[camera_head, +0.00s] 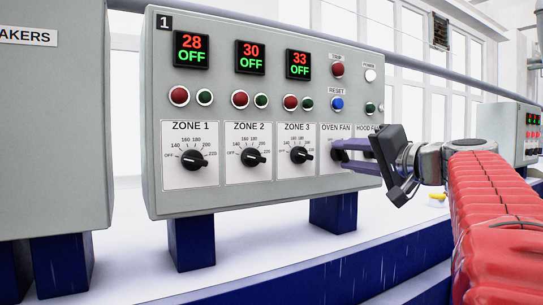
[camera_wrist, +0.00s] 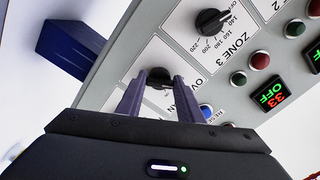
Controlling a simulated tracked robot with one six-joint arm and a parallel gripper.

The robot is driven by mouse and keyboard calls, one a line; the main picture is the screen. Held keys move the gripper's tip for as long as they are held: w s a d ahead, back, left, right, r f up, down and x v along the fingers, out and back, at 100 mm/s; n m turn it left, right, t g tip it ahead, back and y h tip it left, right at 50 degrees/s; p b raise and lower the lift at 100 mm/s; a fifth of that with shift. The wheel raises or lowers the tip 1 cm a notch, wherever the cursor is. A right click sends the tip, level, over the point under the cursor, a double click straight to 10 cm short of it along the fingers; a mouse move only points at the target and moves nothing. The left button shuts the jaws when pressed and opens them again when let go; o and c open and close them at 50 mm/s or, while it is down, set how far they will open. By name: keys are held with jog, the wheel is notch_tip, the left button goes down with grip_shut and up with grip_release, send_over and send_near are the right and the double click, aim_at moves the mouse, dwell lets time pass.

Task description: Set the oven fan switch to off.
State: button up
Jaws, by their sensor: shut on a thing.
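The oven fan switch (camera_wrist: 159,76) is a black rotary knob on a white label plate, low on the right side of the grey control box. The knob's pointer direction and most of the switch markings are hidden.
The ZONE 3 knob (camera_head: 299,155) is close to the left of my fingers. The HOOD FAN plate (camera_head: 367,132) is partly behind my gripper. Blue RESET (camera_head: 337,104) and red (camera_head: 337,70) buttons sit above. A blue support leg (camera_head: 333,213) stands below the box.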

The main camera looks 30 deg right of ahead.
jog(key=shift+f, duration=0.25)
jog(key=o, duration=1.1)
jog(key=shift+r, duration=0.15)
jog(key=shift+c, duration=0.2)
jog(key=s, duration=1.3)
jog(key=shift+s+d, duration=0.25)
jog(key=shift+s, duration=0.15)
